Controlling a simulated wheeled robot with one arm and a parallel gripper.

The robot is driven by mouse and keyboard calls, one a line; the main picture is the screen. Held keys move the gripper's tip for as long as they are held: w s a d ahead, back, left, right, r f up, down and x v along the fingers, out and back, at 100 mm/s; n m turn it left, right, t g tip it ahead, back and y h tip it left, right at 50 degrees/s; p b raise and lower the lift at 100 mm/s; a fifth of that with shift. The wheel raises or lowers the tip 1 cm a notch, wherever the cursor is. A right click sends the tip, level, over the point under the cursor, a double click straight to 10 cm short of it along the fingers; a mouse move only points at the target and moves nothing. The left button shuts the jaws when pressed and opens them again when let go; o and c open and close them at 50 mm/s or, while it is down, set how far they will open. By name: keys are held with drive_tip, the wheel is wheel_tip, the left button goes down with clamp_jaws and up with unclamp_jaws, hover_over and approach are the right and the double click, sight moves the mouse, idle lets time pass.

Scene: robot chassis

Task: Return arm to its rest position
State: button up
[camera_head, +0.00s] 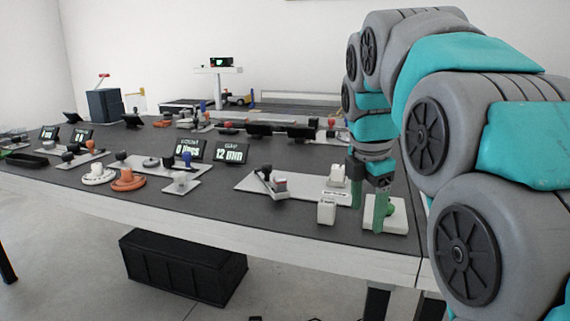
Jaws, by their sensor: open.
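My arm (440,100) is grey and teal. It rises on the right side of the picture, arches over and bends down toward the table. My gripper (368,210) points down at the right part of the dark tabletop (215,210). Its two green fingers are apart. A small white box (326,211) stands just left of the fingers. Another white piece (337,175) sits behind them on a grey plate (255,183).
Several displays (230,152), knobs and an orange round part (129,180) cover the left and middle of the table. A black crate (180,265) is on the floor below. The table's front edge (200,220) runs below my gripper. The air above the table's middle is mostly clear.

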drive_tip(key=s+f+m+g, duration=0.2)
drive_tip(key=s+f+m, duration=0.9)
drive_tip(key=s, duration=0.4)
drive_tip(key=s+f+m+g+y, duration=0.1)
drive_tip(key=s+f+m+g, duration=0.1)
drive_tip(key=s+f+m, duration=0.9)
drive_tip(key=s+f, duration=0.2)
drive_tip(key=s, duration=0.2)
drive_tip(key=shift+s, duration=0.15)
drive_tip(key=shift+a+r, duration=0.1)
